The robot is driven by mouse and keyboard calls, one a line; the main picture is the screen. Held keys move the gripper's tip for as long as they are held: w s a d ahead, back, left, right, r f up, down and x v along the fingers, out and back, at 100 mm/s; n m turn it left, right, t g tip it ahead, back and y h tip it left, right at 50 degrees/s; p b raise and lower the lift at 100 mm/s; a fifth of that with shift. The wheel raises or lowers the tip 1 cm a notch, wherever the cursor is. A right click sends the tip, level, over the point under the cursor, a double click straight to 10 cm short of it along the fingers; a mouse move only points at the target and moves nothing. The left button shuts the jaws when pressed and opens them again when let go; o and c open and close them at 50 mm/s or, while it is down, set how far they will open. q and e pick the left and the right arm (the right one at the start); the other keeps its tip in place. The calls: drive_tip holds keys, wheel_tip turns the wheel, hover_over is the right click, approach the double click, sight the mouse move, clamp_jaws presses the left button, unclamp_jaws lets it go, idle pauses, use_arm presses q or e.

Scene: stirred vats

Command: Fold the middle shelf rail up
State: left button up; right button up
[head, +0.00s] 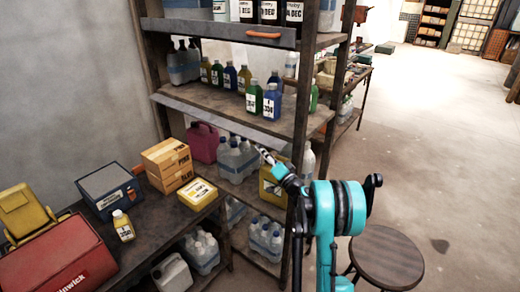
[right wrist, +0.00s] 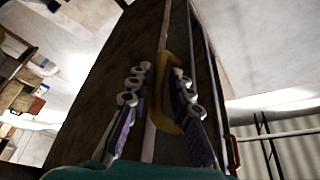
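The middle shelf rail (head: 205,117) is a grey strip along the front edge of the middle shelf (head: 180,92). It hangs down and does not stand up in front of the bottles. My right gripper (head: 266,157) is just below the right part of this rail. In the right wrist view, an orange-yellow handle (right wrist: 165,108) lies between the spread fingers of my right gripper (right wrist: 160,90), nearer the right finger. I cannot tell whether they touch. The handle is not clear in the head view. My left gripper is not in view.
The upper rail (head: 200,32) stands up, with an orange handle (head: 263,35). Several bottles (head: 254,98) stand on the middle shelf. A workbench (head: 150,225) with boxes and a red case (head: 58,255) is at left, a round stool (head: 387,258) at right. Open floor lies beyond the stool.

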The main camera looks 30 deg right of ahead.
drive_tip(key=shift+x, duration=1.05)
clamp_jaws()
